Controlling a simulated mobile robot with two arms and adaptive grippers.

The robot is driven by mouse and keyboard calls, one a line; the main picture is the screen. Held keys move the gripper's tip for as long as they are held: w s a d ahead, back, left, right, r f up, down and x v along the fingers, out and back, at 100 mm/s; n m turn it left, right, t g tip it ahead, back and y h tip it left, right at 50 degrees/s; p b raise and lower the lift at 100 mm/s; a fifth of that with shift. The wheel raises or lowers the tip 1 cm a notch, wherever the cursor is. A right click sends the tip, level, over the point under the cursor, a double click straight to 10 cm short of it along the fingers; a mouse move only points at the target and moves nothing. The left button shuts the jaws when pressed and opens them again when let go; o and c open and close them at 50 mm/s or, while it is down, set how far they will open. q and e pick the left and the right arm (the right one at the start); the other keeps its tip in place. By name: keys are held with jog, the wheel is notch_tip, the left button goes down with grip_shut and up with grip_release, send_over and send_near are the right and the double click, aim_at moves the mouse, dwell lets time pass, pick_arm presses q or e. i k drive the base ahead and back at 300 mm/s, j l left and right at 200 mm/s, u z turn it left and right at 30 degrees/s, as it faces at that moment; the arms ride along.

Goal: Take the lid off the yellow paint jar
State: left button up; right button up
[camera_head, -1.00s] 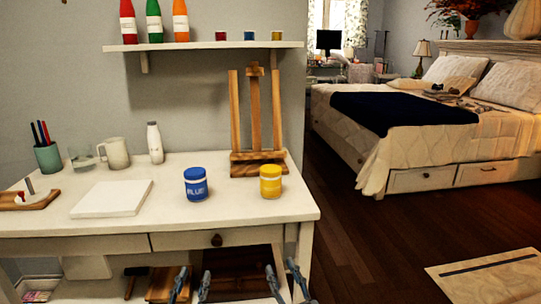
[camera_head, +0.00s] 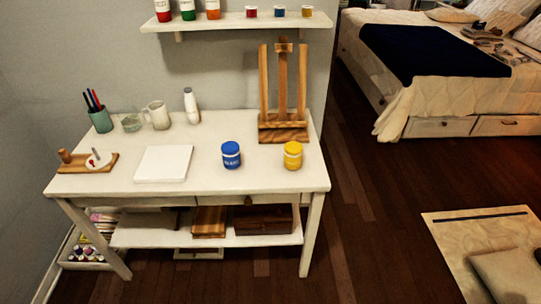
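The yellow paint jar (camera_head: 293,155) stands upright near the right front of the white table. It has a yellow top that looks like a lid sitting on it, and a pale band on its side. A blue paint jar (camera_head: 231,155) stands to its left, apart from it. Neither of my grippers shows in this view.
A wooden easel (camera_head: 283,100) stands just behind the yellow jar. A white canvas (camera_head: 163,164), a mug (camera_head: 157,114), a white bottle (camera_head: 191,106) and a teal pen cup (camera_head: 101,120) are further left on the table (camera_head: 265,177). A wall shelf (camera_head: 230,24) hangs above. The front right tabletop is clear.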

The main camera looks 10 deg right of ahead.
aim_at(292, 163)
jog(key=i+l+u, duration=0.1)
jog(key=l+u, duration=0.2)
jog(key=u, duration=0.15)
jog(key=i+l+u, duration=0.1)
jog(key=l+u, duration=0.6)
jog(key=u, duration=0.15)
jog(key=l+u, duration=0.45)
jog(key=j, duration=0.1)
